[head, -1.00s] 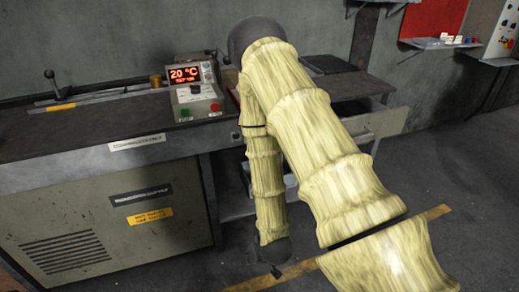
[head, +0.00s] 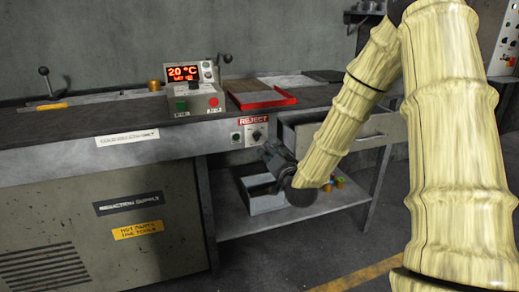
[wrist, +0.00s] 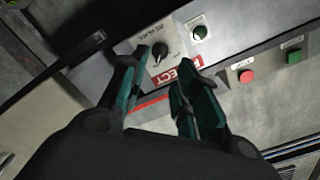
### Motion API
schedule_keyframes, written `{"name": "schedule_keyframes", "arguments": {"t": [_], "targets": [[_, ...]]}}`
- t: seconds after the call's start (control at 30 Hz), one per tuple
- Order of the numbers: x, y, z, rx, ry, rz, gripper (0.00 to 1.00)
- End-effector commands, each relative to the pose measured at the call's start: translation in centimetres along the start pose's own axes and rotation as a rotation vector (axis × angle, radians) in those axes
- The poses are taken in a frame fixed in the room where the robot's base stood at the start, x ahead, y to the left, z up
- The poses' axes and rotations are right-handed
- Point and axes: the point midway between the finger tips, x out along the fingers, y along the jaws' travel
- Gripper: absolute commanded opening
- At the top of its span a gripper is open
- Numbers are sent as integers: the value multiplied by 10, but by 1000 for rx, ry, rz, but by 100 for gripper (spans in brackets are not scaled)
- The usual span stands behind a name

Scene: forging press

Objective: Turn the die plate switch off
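A black rotary knob (head: 257,134) sits on a small light panel on the bench's front edge, beside a green round control (head: 237,137). In the wrist view the knob (wrist: 160,52) shows upside down between and beyond my fingertips, with the green control (wrist: 199,32) to its right. The panel's small lettering is hard to read, so I cannot confirm it names the die plate. My gripper (wrist: 163,68) is open and empty, its dark green fingers pointing at the panel. In the head view my gripper (head: 272,152) is just below and right of the knob; contact is not visible.
A control box (head: 195,103) with a red 20 °C display stands on the bench. A red REJECT tray (head: 262,97) is right of it. A drawer (head: 345,138) juts out at the right. Below is a shelf (head: 240,220) with a grey bin (head: 262,200).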

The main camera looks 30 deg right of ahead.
Motion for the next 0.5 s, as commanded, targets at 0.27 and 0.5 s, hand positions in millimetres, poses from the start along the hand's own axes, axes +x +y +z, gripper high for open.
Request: {"name": "schedule_keyframes", "arguments": {"t": [0.27,0.5], "targets": [[21,-1,-5,8,15,-10,31],[60,0,-4,7,14,-8,31]]}}
